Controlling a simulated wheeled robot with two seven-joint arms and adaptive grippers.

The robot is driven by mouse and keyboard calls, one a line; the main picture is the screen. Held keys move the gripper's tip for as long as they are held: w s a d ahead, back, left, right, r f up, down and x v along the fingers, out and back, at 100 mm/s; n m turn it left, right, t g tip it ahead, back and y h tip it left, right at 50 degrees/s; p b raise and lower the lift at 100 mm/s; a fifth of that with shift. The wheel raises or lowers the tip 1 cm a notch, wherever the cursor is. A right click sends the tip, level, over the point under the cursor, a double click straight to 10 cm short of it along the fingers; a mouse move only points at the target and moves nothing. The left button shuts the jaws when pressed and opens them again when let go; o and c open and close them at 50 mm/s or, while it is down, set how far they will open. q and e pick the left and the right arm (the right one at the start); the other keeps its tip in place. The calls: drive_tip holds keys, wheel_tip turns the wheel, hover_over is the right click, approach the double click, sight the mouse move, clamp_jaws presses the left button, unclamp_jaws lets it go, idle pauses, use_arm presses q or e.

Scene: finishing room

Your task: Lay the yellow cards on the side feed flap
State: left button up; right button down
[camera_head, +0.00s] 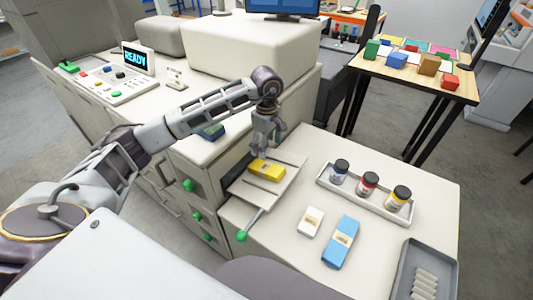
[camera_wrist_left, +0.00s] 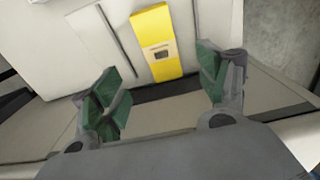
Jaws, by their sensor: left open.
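The yellow cards (camera_head: 266,169) form a flat pack on the side feed flap (camera_head: 286,187), a pale tray-like shelf at the side of the machine. In the left wrist view the yellow pack (camera_wrist_left: 153,38) lies flat on the pale flap, beyond my fingertips, with a small printed label on its face. My left gripper (camera_head: 262,151) is just above and beside the pack. In the left wrist view the left gripper (camera_wrist_left: 163,88) has its green-padded fingers wide apart with nothing between them. My right gripper is not in view.
A white pack (camera_head: 311,221) and a blue pack (camera_head: 341,242) lie on the counter right of the flap. A tray (camera_head: 371,204) holds three ink jars. A grey tray (camera_head: 401,270) holds pale rolls. A green-knobbed lever (camera_head: 243,236) sticks out near the flap.

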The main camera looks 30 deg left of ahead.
use_arm(q)
drive_tip(key=shift+r, duration=1.5)
drive_tip(key=shift+s+f, duration=0.1)
drive_tip(key=shift+s, duration=0.05)
